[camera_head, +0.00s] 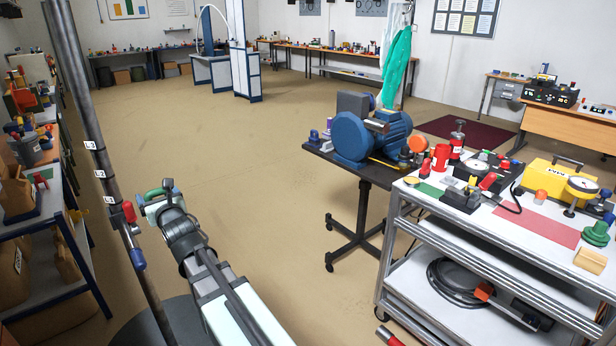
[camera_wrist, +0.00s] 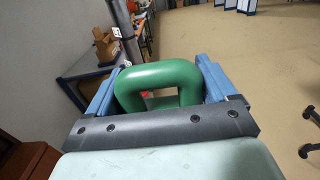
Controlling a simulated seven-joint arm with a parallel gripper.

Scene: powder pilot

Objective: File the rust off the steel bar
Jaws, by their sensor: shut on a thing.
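My gripper (camera_head: 160,196) is at the lower left of the head view, over open floor and away from the benches. Its blue fingers are shut on a green loop-shaped thing (camera_wrist: 157,76), which fills the space between them in the wrist view. The green thing also shows small in the head view (camera_head: 154,193). I cannot tell whether it is part of a file. A short brownish piece (camera_head: 377,126) lies on top of the blue machine (camera_head: 352,138). I cannot tell whether it is the steel bar. No file is clearly recognisable.
The blue machine stands on a dark wheeled stand (camera_head: 363,215). A grey cart (camera_head: 470,228) at right carries gauges, a yellow case (camera_head: 556,183) and other tools. A grey upright pole (camera_head: 88,140) with labels is close on my left, before crowded shelves. The middle floor is clear.

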